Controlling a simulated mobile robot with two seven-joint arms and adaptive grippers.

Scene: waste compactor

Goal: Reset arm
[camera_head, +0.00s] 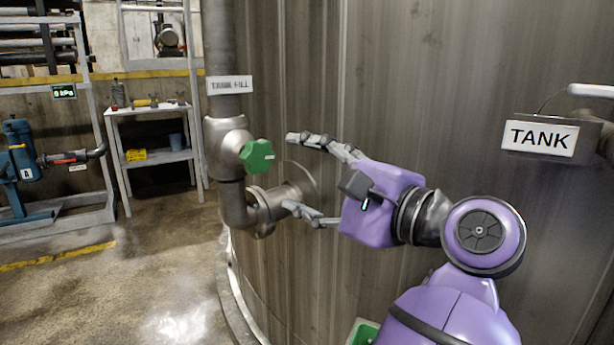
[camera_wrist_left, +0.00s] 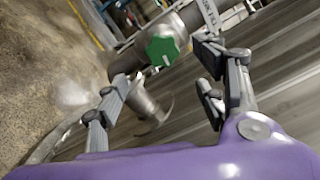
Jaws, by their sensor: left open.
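My left gripper (camera_head: 290,172) is open and empty, its fingers pointing left in the head view. The fingers are spread apart, one above the other. Just beyond the fingertips is a green valve knob (camera_head: 257,155) on a grey pipe (camera_head: 226,150) labelled TANK FILL. In the left wrist view, the green knob (camera_wrist_left: 162,50) shows between and beyond the two open fingers (camera_wrist_left: 165,75). A gap shows between the fingertips and the knob in the head view. My right gripper is not in view.
The large tank wall (camera_head: 400,85) stands behind my arm. A TANK sign (camera_head: 540,138) is at the right. A small table (camera_head: 150,108) and a blue pump (camera_head: 20,150) stand at the left. The floor at the lower left is clear.

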